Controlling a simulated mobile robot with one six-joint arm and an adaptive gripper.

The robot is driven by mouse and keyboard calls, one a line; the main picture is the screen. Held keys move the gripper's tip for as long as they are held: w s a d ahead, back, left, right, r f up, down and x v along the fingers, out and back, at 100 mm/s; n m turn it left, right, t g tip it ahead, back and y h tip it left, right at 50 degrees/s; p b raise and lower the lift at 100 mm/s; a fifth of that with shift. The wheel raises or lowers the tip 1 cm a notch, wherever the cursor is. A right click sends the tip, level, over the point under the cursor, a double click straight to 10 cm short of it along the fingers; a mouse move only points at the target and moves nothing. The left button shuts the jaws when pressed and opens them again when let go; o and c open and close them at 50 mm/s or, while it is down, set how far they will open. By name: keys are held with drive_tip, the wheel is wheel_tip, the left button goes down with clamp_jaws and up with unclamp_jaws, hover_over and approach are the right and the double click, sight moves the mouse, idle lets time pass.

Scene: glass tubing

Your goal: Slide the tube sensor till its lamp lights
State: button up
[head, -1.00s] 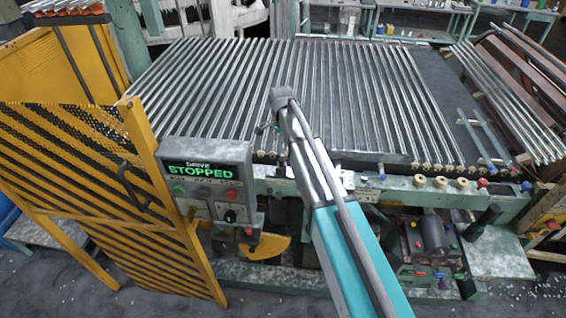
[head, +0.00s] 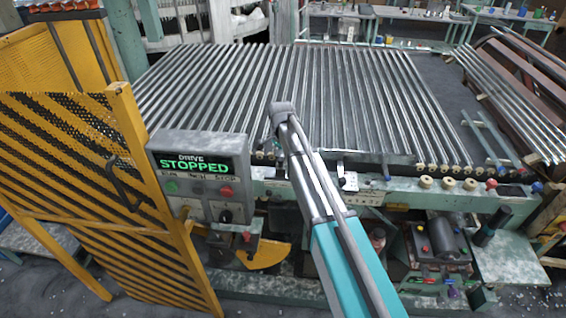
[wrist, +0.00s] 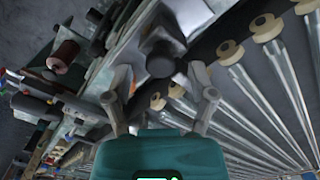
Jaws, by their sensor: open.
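In the wrist view my gripper (wrist: 160,78) is open, with one finger on each side of a dark, knob-like block (wrist: 160,58) on the rail of the roller table. This block looks like the tube sensor, though I cannot be sure. I cannot tell whether the fingers touch it. No lit lamp shows on it. In the head view my own arm hides most of the gripper and this part of the rail. A small black and white block (head: 347,181) sits on the front rail (head: 400,188), just right of my arm.
A control panel (head: 199,200) left of my arm reads "DRIVE STOPPED". A yellow mesh gate (head: 75,190) stands further left. Long glass tubes or rollers (head: 200,90) fill the table behind the rail. Pale round end pieces (head: 448,183) line its front right. Machinery (head: 440,245) sits below.

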drive_tip(key=shift+f, duration=0.4)
drive_tip(key=shift+c, duration=0.2)
drive_tip(key=shift+d, duration=0.1)
clamp_jaws()
